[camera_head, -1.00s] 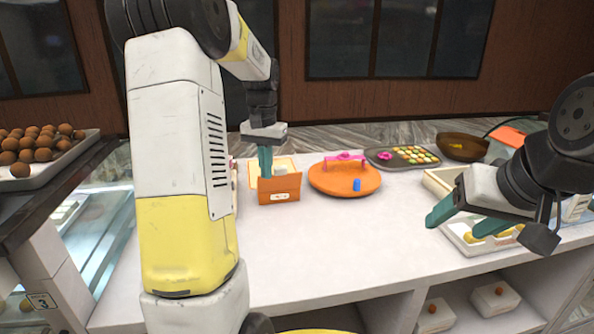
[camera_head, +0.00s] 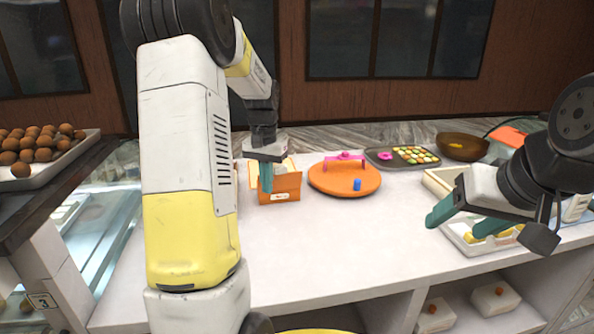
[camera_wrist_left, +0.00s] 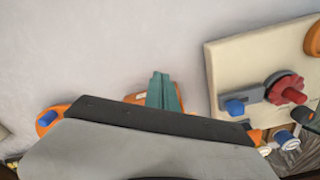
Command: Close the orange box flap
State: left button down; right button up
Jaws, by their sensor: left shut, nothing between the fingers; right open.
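The orange box (camera_head: 285,188) stands on the white counter left of centre in the head view, with a pale label low on its front. Pale material shows behind it. My left gripper (camera_head: 266,190) is shut and empty, pointing down at the box's left front, overlapping it in the picture. I cannot tell whether it touches the box or its flap. In the left wrist view the closed teal fingers (camera_wrist_left: 163,92) stand in front of orange parts of the box (camera_wrist_left: 139,98), mostly hidden by the gripper body. My right gripper (camera_head: 456,226) is open and empty over the counter's right side.
An orange disc (camera_head: 330,185) with a pink handle and blue knob stands right of the box. A tray of sweets (camera_head: 375,158) and a brown bowl (camera_head: 462,147) stand behind. A cream board (camera_wrist_left: 225,62) with knobs shows in the wrist view. The counter's middle front is clear.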

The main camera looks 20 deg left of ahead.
pick_arm(q)
jog(key=shift+w+a, duration=0.45)
jog(key=shift+w, duration=0.4)
jog(key=shift+w+a, duration=0.4)
jog(key=shift+w, duration=0.4)
jog(key=shift+r, duration=0.15)
jog(key=shift+r, duration=3.85)
jog(key=s+d+r+t, duration=0.2)
jog(key=s+d+r, duration=0.3)
jog(key=s, duration=0.2)
jog(key=s+d+t, duration=0.1)
jog(key=s+d, duration=0.2)
jog(key=s, duration=0.3)
jog(key=s+d+t+h, duration=0.1)
jog(key=s+d, duration=0.2)
jog(key=s, duration=0.4)
jog(key=s+d+f+t+h, duration=0.1)
jog(key=s+d+t, duration=0.1)
jog(key=s, duration=0.4)
jog(key=shift+s+d, duration=0.35)
jog(key=shift+d, duration=0.45)
